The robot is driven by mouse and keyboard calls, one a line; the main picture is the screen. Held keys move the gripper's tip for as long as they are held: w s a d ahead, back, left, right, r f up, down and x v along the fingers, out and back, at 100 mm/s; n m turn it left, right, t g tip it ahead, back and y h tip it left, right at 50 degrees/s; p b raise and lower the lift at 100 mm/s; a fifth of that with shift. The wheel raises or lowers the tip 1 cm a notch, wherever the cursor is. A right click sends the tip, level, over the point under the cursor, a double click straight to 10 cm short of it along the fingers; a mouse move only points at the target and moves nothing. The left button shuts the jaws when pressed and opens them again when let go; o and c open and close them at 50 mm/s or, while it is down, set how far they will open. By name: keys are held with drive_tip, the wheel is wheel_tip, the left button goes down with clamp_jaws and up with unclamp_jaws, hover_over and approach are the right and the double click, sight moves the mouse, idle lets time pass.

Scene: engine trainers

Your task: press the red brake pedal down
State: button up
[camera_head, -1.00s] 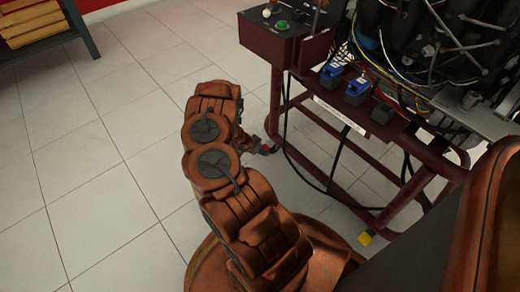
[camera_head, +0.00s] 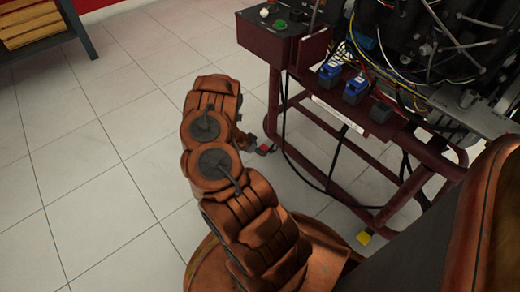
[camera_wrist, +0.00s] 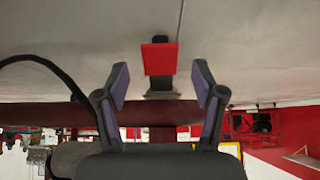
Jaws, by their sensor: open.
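The red brake pedal (camera_wrist: 160,58) shows as a flat red plate on a dark arm in the wrist view, just beyond my fingertips and centred between them. In the head view the red pedal (camera_head: 264,149) is small, low at the left side of the engine stand. My gripper (camera_wrist: 161,85) is open, with its two fingers spread to either side and nothing between the tips. In the head view my arm hides most of the gripper. I cannot tell whether the fingers touch the pedal.
The engine stand (camera_head: 318,197) has a dark red tube frame and a control box (camera_head: 283,42) above the pedal. A yellow pedal (camera_head: 365,237) sits low at the right. A black cable (camera_wrist: 30,60) curves left of my gripper. Tiled floor at the left is clear.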

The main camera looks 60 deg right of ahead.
drive_tip(key=v, duration=0.9)
drive_tip(key=shift+a+r, duration=0.15)
drive_tip(key=shift+r, duration=0.05)
idle(0.5)
